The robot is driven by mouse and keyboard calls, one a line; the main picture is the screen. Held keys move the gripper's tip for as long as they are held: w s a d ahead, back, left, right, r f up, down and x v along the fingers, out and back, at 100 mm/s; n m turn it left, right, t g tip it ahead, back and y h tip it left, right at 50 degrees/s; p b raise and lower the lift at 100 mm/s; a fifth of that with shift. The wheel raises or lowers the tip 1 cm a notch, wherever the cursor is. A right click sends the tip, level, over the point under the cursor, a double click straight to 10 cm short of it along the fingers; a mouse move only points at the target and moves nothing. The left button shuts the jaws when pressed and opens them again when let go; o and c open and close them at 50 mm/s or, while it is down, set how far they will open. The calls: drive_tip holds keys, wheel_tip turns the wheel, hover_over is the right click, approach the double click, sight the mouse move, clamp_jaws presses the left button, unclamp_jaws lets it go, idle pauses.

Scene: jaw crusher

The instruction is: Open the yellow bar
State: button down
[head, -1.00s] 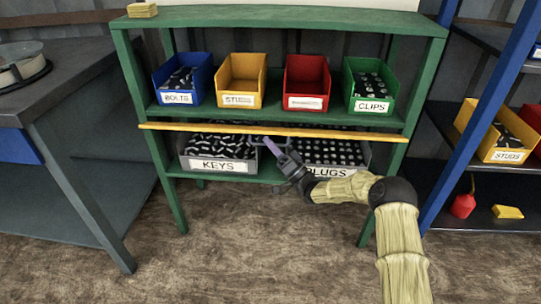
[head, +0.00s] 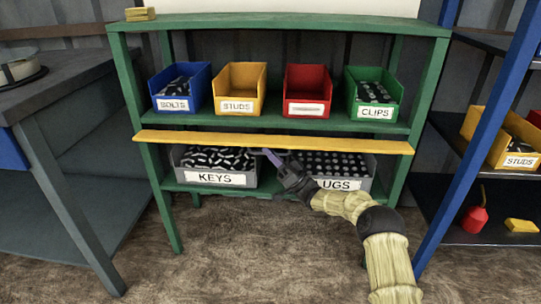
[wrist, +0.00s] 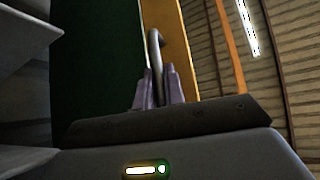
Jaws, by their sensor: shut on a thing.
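The yellow bar (head: 340,146) runs across the front of the green shelf unit, just under its upper shelf. It spans from the left post to the right post, and its broad face shows. In the wrist view the bar (wrist: 178,40) stands upright in the picture beyond the fingers. A grey curved handle (wrist: 153,45) rises between the fingers beside the bar. My gripper (wrist: 157,88) is shut on this handle. In the head view my gripper (head: 272,158) reaches the bar's lower edge near its middle, where the handle is mostly hidden.
Grey KEYS (head: 216,179) and PLUGS (head: 355,183) bins stand behind and below the bar, the latter partly covered by my arm. Blue, yellow, red and green bins line the upper shelf (head: 270,125). A dark table (head: 50,75) stands left, a blue-framed rack (head: 432,205) right.

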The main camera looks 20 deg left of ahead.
drive_tip(key=c, duration=1.5)
unclamp_jaws()
drive_tip(key=p+v, duration=0.5)
drive_tip(key=v, duration=1.2)
drive_tip(key=shift+d+f, duration=0.15)
drive_tip(key=shift+f, duration=0.1)
